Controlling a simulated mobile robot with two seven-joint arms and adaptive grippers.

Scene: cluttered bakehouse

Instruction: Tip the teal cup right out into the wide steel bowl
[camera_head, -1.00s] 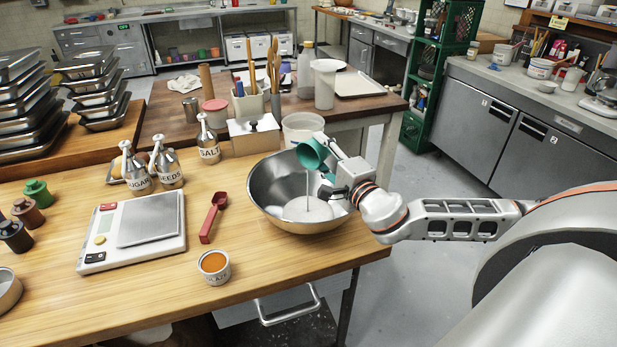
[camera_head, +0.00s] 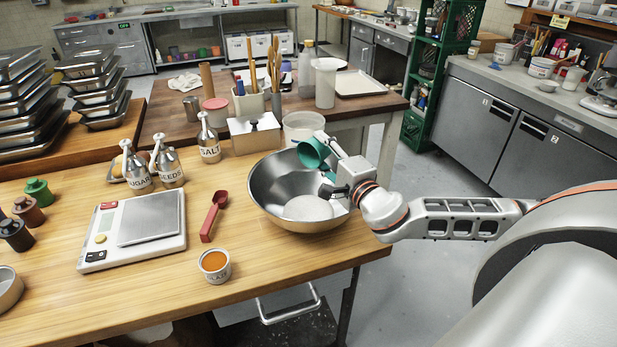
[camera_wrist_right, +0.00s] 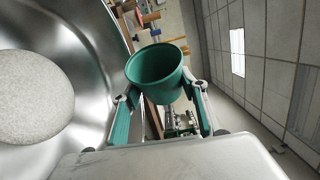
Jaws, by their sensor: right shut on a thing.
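The teal cup (camera_head: 312,153) is tilted over the wide steel bowl (camera_head: 272,190), its mouth towards the bowl. My right gripper (camera_head: 328,172) is shut on the cup above the bowl's right rim. In the right wrist view, the fingers of my right gripper (camera_wrist_right: 162,108) hold the cup (camera_wrist_right: 158,76) from both sides, and its visible inside looks empty. A pale, grainy heap (camera_head: 308,208) lies in the bottom of the bowl; it also shows in the right wrist view (camera_wrist_right: 32,98). No stream falls from the cup. My left gripper is not in view.
A white scale (camera_head: 135,230), a red scoop (camera_head: 214,214) and a small cup of orange glaze (camera_head: 214,266) stand left of the bowl. A white tub (camera_head: 303,126) stands just behind it. Salt (camera_head: 209,140) and other dispensers stand further left.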

